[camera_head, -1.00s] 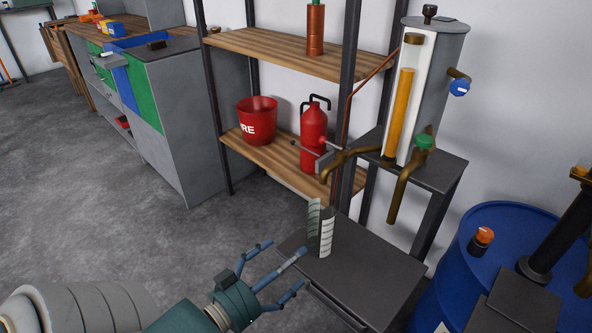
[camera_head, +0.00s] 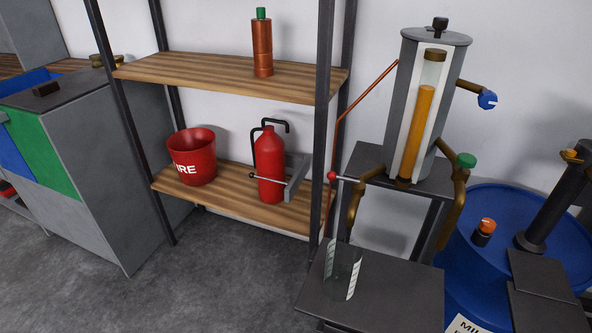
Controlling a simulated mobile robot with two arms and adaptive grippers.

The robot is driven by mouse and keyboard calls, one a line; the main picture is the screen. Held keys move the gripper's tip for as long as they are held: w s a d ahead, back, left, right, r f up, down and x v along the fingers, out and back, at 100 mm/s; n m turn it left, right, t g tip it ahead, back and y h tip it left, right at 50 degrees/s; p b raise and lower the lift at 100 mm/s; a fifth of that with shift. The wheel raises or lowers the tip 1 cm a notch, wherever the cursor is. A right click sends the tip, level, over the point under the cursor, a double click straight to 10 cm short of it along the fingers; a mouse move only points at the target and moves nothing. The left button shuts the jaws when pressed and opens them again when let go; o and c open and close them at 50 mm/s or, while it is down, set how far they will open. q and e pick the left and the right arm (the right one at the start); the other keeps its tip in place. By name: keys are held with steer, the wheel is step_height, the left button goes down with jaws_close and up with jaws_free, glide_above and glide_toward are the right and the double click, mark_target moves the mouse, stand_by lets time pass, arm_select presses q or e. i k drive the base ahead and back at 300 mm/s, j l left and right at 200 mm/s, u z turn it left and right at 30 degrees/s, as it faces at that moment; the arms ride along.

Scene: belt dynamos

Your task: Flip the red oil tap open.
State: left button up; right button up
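A small red ball knob (camera_head: 332,176) sits at the left end of a thin lever on the oil dispenser. The lever points left, roughly level, above a brass spout (camera_head: 354,205) that bends downward. The dispenser (camera_head: 447,85) is a grey cylinder with a sight tube of amber oil, standing on a dark stand. A second spout on its right carries a green knob (camera_head: 466,160). A clear beaker with white markings (camera_head: 343,272) stands on the low dark table below the left spout. Neither of my grippers is in view.
A shelf rack (camera_head: 323,120) stands left of the dispenser, holding a red bucket (camera_head: 192,158), a red extinguisher (camera_head: 270,165) and a copper bottle (camera_head: 262,50). A blue drum (camera_head: 480,260) is at the right. Grey floor at the lower left is clear.

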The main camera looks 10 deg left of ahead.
mark_target(332, 176)
steer(key=i+j+z, duration=0.15)
steer(key=j+z, duration=0.2)
steer(key=j, duration=1.1)
steer(key=j+z, duration=0.3)
steer(key=j, duration=1.2)
